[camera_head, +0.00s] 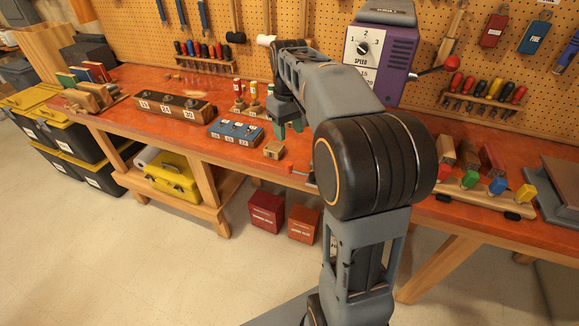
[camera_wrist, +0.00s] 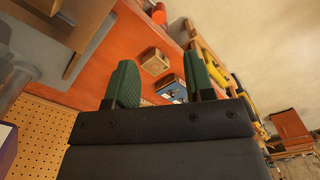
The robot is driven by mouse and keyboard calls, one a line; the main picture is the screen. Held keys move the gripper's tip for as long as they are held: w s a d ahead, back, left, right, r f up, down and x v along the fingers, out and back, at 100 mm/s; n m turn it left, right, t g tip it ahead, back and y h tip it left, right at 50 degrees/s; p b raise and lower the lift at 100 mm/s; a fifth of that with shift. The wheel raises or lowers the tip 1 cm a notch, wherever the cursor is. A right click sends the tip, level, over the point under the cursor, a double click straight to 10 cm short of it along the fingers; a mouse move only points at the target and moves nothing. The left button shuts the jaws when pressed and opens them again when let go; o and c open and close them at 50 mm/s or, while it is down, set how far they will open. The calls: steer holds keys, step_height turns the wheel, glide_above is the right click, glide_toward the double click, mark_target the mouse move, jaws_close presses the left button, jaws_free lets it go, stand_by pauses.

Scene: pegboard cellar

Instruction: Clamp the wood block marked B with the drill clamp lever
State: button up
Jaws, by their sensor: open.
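A small wood block (camera_head: 274,149) lies on the red bench top near its front edge, below and left of my gripper. In the wrist view a wood block (camera_wrist: 155,61) shows beyond and between my fingers, not touching them; I cannot read a letter on it. My gripper (camera_head: 288,127) is open and empty above the bench. Its two green fingers stand apart in the wrist view (camera_wrist: 160,85). The purple drill head (camera_head: 381,52) has a red-knobbed lever (camera_head: 450,63) at its right. A red-orange handle (camera_head: 297,169) shows at the bench's front edge; my arm hides most of the drill's lower part.
A blue holder (camera_head: 236,131) stands left of the block, and a long wooden holder (camera_head: 175,107) farther left. Small red- and yellow-topped bottles (camera_head: 244,90) stand behind. Colour-tipped blocks (camera_head: 485,180) crowd the bench at right. Bare bench lies around the small block.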

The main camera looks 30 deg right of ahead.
mark_target(289, 165)
step_height(289, 165, down, 13)
steer(key=shift+f, duration=0.1)
stand_by(0.4)
